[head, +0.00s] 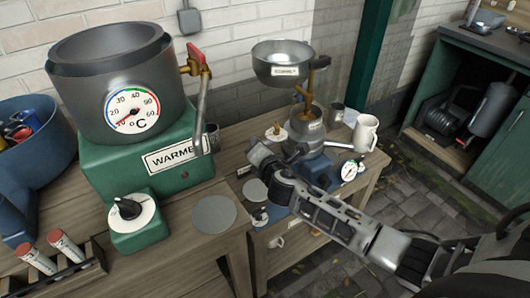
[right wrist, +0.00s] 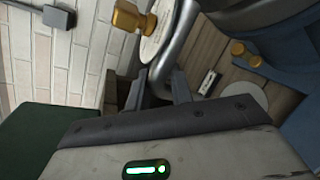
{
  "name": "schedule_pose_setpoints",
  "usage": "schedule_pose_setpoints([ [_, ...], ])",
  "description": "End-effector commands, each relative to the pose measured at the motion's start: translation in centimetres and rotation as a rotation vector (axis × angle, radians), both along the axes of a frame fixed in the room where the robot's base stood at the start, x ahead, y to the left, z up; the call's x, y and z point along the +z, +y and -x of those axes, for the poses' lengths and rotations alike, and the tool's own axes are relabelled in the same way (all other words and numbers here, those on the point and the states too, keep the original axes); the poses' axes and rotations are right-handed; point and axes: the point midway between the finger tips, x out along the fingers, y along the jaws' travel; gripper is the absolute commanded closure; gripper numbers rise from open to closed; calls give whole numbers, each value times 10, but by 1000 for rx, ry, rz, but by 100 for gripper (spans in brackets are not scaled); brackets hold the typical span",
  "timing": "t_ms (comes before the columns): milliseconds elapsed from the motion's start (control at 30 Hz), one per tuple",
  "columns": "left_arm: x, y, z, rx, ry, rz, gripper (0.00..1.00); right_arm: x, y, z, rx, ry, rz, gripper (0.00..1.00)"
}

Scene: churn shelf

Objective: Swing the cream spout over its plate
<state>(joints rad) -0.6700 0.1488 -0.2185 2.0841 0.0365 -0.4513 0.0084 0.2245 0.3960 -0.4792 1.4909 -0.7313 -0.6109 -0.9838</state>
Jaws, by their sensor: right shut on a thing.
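The separator stands on the lower bench, with a labelled grey bowl (head: 283,66) on top and a blue-grey base (head: 312,166). My right gripper (head: 257,156) reaches in from the right to the separator's left side. In the right wrist view its fingers (right wrist: 161,88) are shut on a curved grey spout pipe (right wrist: 171,56). In the head view the gripper and arm largely hide that spout. A flat grey round plate (head: 255,190) lies on the bench below the gripper; it also shows in the right wrist view (right wrist: 249,97), right of the fingers, beside a small unreadable label (right wrist: 208,83). My left gripper is not in view.
A green warmer (head: 130,160) with a tap handle (head: 202,108) stands left. A grey disc (head: 207,214) lies before it. A brick wall is behind.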

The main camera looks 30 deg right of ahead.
Motion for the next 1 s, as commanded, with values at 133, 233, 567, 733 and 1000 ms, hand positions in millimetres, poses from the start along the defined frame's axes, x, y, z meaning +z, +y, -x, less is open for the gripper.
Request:
schedule_pose_setpoints([
  [133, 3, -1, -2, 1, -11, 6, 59, 1, 0, -7, -42, -4, 4, 100],
  [233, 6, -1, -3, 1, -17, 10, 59, 2, -1, -9, -59, -4, 4, 100],
  [567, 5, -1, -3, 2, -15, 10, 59, 2, -2, -11, -71, -4, 5, 100],
  [733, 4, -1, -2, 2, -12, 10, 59, 3, -2, -11, -71, -6, 4, 67],
  [1000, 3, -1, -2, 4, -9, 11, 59, 1, -2, -10, -69, -3, 2, 60],
])
